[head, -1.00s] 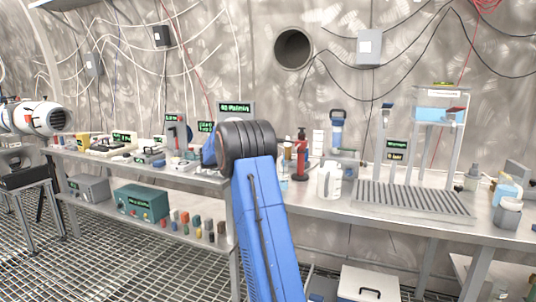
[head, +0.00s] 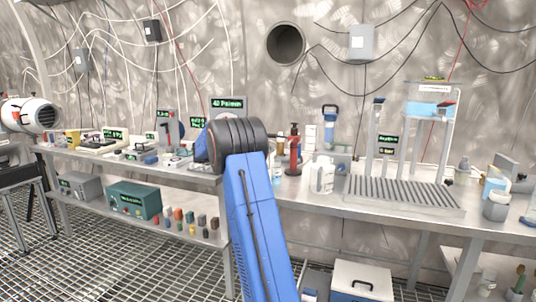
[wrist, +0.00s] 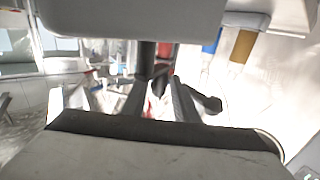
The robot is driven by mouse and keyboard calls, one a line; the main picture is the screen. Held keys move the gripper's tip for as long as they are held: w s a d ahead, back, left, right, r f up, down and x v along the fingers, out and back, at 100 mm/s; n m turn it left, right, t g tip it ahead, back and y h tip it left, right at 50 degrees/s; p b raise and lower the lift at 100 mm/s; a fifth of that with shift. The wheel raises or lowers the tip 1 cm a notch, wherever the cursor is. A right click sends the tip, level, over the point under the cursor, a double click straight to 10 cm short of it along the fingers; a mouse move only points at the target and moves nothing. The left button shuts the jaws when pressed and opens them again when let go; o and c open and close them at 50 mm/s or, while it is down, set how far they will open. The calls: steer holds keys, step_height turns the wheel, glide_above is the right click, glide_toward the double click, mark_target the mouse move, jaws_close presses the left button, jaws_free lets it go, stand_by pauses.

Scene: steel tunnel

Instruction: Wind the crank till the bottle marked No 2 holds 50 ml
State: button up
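No bottle label No 2 is readable and I cannot pick out the crank for sure. A clear bottle (head: 277,174) and a white jug (head: 322,176) stand on the bench right of my arm, with a red pump bottle (head: 294,155) between them. In the head view my blue arm hides my gripper and part of the bench behind it. In the wrist view my gripper (wrist: 160,88) shows as two dark fingers in front of a cluttered, bright bench. A dark knob-like piece (wrist: 208,103) is just right of them. Whether they hold anything is unclear.
The steel bench (head: 405,212) runs along the tunnel wall. A grooved rack (head: 405,192) and a stand with a blue tank (head: 428,108) fill its right part. Small instruments crowd the left part. A green box (head: 135,199) sits on the lower shelf.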

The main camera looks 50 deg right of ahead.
steer(key=shift+f, duration=0.1)
steer(key=shift+w+a+n+t+y, duration=0.15)
steer(key=shift+w+a+n+t, duration=0.45)
steer(key=shift+n+t, duration=2.3)
steer(key=shift+w+a+n+t+y, duration=0.25)
steer(key=shift+w+n+t, duration=0.5)
steer(key=shift+n+t, duration=2.15)
steer(key=shift+w+a+n+t+y, duration=0.1)
steer(key=shift+w+a+n+t, duration=0.85)
steer(key=shift+t, duration=3.55)
steer(key=shift+s+d+n+t+y, duration=0.15)
steer(key=shift+d+n+t+y, duration=0.15)
steer(key=shift+n+t+y, duration=0.55)
steer(key=shift+a+n+t+y, duration=0.3)
steer(key=shift+n+t+y, duration=0.45)
steer(key=shift+n, duration=0.15)
steer(key=shift+a+n+t+y, duration=0.2)
steer(key=shift+n+t+y, duration=0.3)
steer(key=shift+y, duration=0.2)
steer(key=shift+a+n+t+y, duration=0.15)
steer(key=shift+n+t+y, duration=0.3)
steer(key=shift+y, duration=0.25)
